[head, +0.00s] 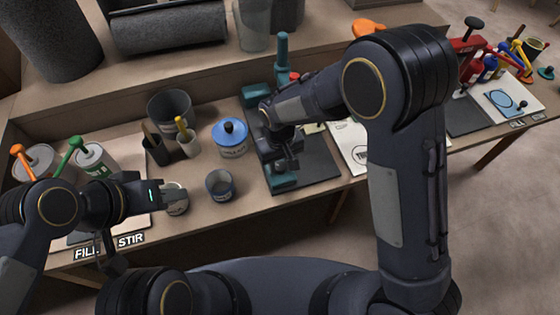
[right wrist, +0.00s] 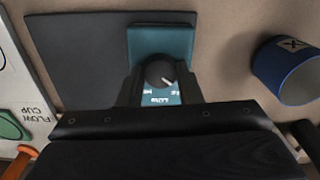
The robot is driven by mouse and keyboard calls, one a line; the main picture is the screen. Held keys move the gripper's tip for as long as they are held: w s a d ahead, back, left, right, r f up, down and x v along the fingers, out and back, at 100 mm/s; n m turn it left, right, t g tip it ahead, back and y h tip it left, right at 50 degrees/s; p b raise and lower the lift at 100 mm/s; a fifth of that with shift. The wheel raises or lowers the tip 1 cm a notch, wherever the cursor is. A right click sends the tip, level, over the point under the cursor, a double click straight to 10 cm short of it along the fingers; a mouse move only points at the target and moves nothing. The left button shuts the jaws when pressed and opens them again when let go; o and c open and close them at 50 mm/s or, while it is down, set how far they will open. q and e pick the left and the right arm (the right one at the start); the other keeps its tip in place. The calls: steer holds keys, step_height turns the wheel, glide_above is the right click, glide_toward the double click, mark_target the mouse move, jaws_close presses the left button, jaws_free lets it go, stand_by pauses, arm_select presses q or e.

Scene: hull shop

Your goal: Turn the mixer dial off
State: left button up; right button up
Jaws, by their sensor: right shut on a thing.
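The mixer is teal and stands on a dark mat; its upper part (head: 282,48) and front base (head: 284,181) show in the head view, with the middle hidden by my right arm. In the right wrist view the mixer's teal panel (right wrist: 160,42) carries a round black dial (right wrist: 160,72). The dial's white mark points to the lower right, towards small upside-down lettering. My right gripper (right wrist: 160,90) is shut on the dial, one finger on each side. My left gripper (head: 176,192) is over a small labelled cup (head: 178,209) at the left; its finger gap is unclear.
A blue-lidded pot (head: 230,146) and a dark blue cup (head: 219,187) stand left of the mixer. The blue cup also shows at the right of the wrist view (right wrist: 288,75). A dark bucket (head: 170,107) and brush pots are behind. A white sheet (head: 347,140) lies right of the mat.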

mark_target(280, 165)
steer(key=o, duration=1)
steer(key=shift+r+p, duration=0.55)
steer(key=shift+r, duration=3.35)
